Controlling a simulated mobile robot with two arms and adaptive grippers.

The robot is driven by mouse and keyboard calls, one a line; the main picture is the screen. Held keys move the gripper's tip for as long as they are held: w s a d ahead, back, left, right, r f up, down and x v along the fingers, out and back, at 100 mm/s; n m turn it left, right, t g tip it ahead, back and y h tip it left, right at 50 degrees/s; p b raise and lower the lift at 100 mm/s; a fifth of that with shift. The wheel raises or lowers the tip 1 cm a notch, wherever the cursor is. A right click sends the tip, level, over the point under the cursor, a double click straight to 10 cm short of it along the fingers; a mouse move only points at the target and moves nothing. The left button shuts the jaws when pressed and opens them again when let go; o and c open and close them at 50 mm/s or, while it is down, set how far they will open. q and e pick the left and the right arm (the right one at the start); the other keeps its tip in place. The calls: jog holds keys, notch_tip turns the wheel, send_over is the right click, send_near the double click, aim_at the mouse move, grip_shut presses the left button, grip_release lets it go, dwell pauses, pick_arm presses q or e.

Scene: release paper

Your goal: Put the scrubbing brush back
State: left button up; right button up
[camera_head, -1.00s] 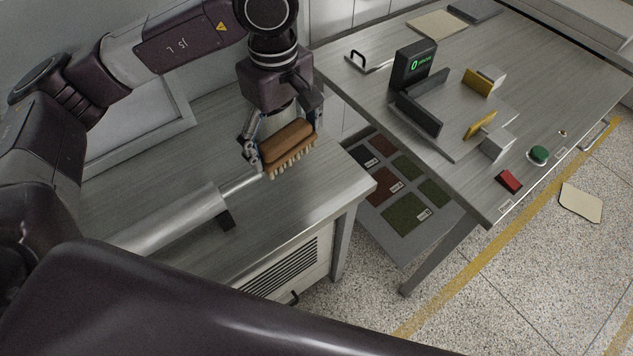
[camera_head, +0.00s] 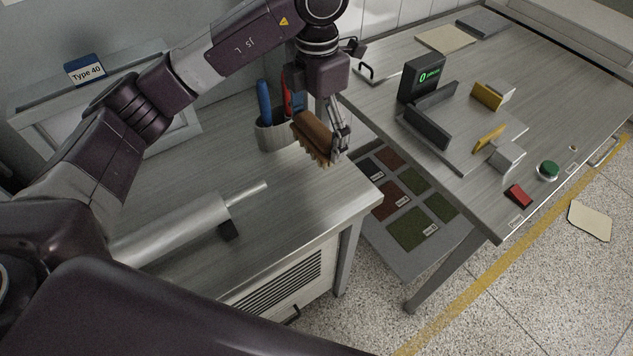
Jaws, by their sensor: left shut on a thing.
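The scrubbing brush (camera_head: 312,136) has a brown wooden back and pale bristles. My left gripper (camera_head: 335,146) is shut on it and holds it above the right part of the metal bench (camera_head: 300,205). The brush is tilted, with its bristles facing down and to the left. Behind and left of it stands a grey round holder (camera_head: 272,134) with a blue-handled tool (camera_head: 264,100) and a red-handled one in it. The brush and gripper partly hide the holder's right side. My right gripper does not show.
A grey cylinder with a thin rod (camera_head: 190,222) lies on the bench. A "Type 40" sign (camera_head: 86,69) stands on a box at the back left. To the right, a second table (camera_head: 455,190) carries a black display (camera_head: 421,77), yellow-faced blocks, a green button (camera_head: 548,169) and a red piece (camera_head: 518,195).

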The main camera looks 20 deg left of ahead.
aim_at(317, 148)
pick_arm(q)
notch_tip(317, 148, down, 15)
jog(key=p, duration=0.3)
jog(key=shift+f, duration=0.45)
jog(key=o, duration=0.9)
jog(key=shift+r, duration=0.15)
jog(key=shift+r, duration=0.2)
notch_tip(317, 148, up, 11)
jog(key=b, duration=0.3)
jog(key=shift+f, duration=0.2)
jog(key=shift+r, duration=0.55)
